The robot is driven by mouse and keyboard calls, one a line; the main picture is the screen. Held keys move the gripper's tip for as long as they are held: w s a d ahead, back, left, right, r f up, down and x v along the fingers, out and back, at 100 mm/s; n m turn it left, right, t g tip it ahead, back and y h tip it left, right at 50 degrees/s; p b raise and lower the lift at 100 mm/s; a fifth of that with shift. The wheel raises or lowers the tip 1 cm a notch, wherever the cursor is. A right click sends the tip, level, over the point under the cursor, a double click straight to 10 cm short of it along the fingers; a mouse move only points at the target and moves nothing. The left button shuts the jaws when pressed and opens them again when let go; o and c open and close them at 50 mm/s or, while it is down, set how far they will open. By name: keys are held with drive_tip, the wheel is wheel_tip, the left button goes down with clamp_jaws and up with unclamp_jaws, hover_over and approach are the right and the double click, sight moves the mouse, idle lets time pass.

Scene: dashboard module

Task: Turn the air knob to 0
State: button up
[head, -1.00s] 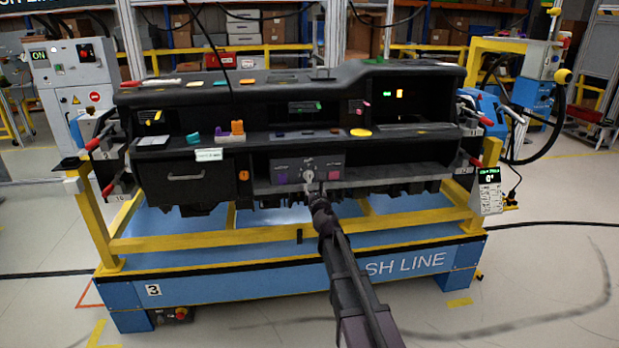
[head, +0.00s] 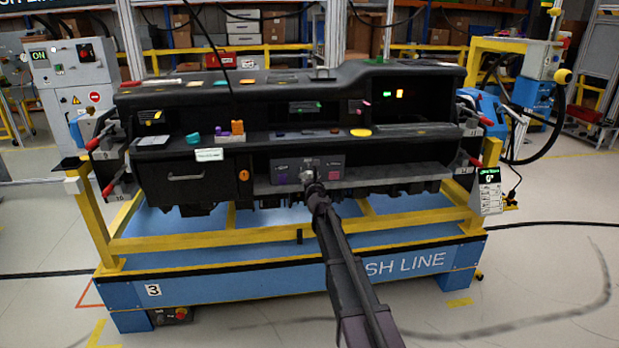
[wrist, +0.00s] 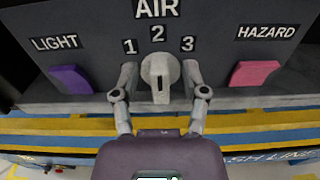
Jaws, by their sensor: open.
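The air knob (wrist: 161,68) is a light grey round dial with a raised grip and a dark slot. It sits on the dark panel (head: 283,164) below the label AIR, with the marks 1, 2 and 3 around its top. The knob's grip stands about vertical, in line with the 2. No 0 mark shows in the wrist view. My gripper (wrist: 160,74) is open, with one finger on each side of the knob and a small gap visible at each side. In the head view my gripper (head: 312,183) covers part of the knob.
A purple LIGHT button (wrist: 71,79) is left of the knob and a pink HAZARD button (wrist: 254,74) is right. The dashboard (head: 410,140) rests on a yellow and blue frame (head: 220,280).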

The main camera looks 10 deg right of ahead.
drive_tip(key=shift+c, duration=0.2)
clamp_jaws()
drive_tip(key=shift+w+n, duration=0.1)
drive_tip(key=shift+n, duration=0.2)
drive_tip(key=n, duration=0.4)
drive_tip(key=shift+a, duration=0.25)
drive_tip(key=n, duration=0.4)
drive_tip(key=shift+a+f+n, duration=0.1)
drive_tip(key=shift+a+n, duration=0.05)
drive_tip(key=shift+n, duration=0.15)
drive_tip(key=n, duration=0.4)
drive_tip(key=shift+w+a+f+n+b, duration=0.1)
drive_tip(key=shift+f+n+b, duration=0.1)
drive_tip(key=shift+n+b, duration=0.15)
drive_tip(key=n, duration=0.4)
drive_tip(key=shift+f, duration=0.15)
drive_tip(key=shift+w, duration=0.1)
